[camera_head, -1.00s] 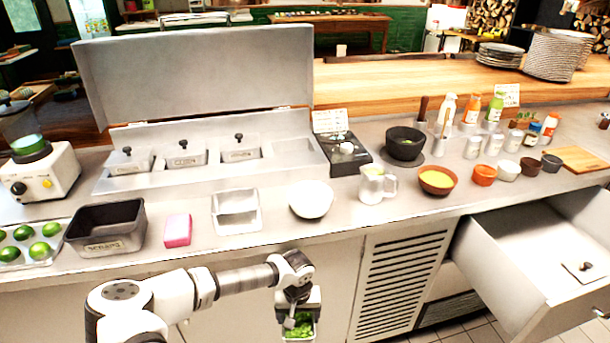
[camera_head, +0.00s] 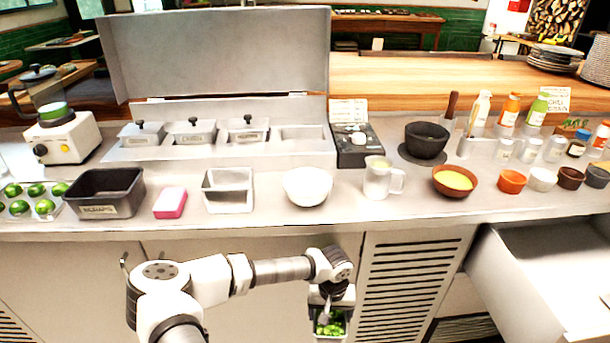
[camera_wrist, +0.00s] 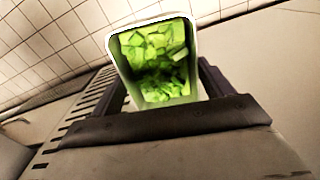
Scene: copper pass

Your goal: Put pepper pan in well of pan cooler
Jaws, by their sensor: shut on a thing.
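My gripper (camera_head: 331,296) is shut on the pepper pan (camera_head: 331,327), a small pan filled with chopped green pepper. It hangs low in front of the counter, below the worktop edge. In the wrist view the pepper pan (camera_wrist: 154,62) sits upright against the jaws, its pale rim and green pieces plain to see. The pan cooler (camera_head: 220,150) stands on the counter with its large lid up. Several of its wells hold lidded pans with black knobs. The well at its right end (camera_head: 302,133) looks empty.
On the counter's front part are a dark bin (camera_head: 105,192), a pink sponge (camera_head: 170,202), an empty metal pan (camera_head: 228,190), a white bowl (camera_head: 307,186) and a glass jug (camera_head: 378,178). An open drawer (camera_head: 545,270) juts out at right.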

